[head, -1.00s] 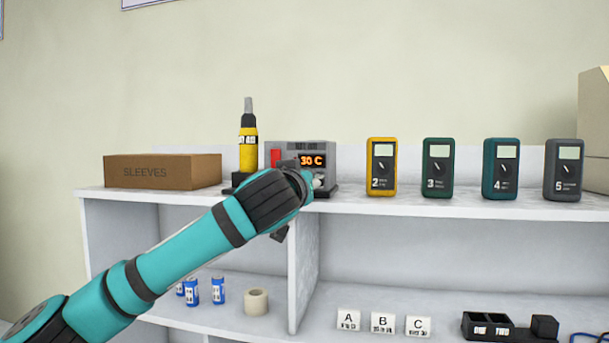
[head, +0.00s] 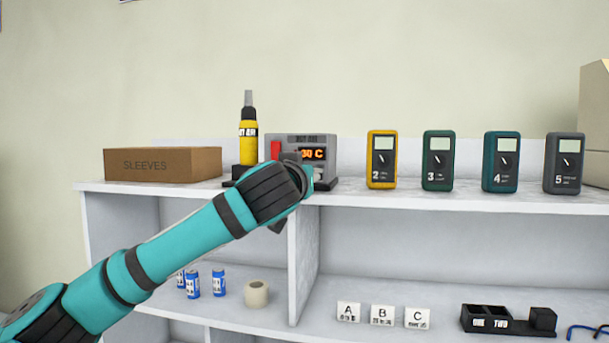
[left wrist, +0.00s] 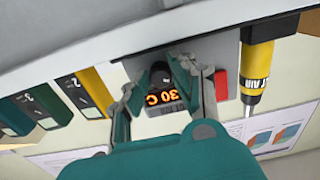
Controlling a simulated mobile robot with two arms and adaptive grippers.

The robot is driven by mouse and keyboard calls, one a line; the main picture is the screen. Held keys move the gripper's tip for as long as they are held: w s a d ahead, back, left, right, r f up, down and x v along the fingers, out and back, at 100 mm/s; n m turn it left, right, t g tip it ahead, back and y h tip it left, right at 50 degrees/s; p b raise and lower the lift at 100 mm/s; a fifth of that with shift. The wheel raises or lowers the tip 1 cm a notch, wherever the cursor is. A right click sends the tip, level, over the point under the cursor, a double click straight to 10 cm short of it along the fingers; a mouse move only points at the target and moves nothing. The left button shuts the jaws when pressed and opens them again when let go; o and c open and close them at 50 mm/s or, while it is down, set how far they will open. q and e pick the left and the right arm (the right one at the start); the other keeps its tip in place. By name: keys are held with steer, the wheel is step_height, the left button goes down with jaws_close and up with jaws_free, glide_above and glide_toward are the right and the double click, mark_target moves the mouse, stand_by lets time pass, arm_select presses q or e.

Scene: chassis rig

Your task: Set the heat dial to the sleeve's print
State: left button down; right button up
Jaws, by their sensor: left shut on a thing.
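The grey heat station (head: 301,145) stands on the top shelf with a red switch (head: 275,151) and a lit orange display (head: 312,154). The readable part of the display says 30 C. My left gripper (left wrist: 170,80) is at the station's front, shut on the dark dial (left wrist: 182,78). In the head view my wrist hides the dial and most of the fingers. The dial's marks cannot be read. A brown box marked SLEEVES (head: 162,165) stands at the left. No sleeve or its print shows. My right gripper is not in view.
A yellow hot-air tool (head: 248,135) stands upright close left of the station. Several meters stand to the right, starting with a yellow one (head: 381,160). The lower shelf holds blue cans (head: 193,285), a tape roll (head: 256,294), letter cards (head: 382,314) and a black tray (head: 487,317).

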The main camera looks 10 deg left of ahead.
arm_select(q)
steer(key=shift+m, duration=3)
steer(key=c, duration=1.4)
jaws_free()
steer(key=s, duration=1.2)
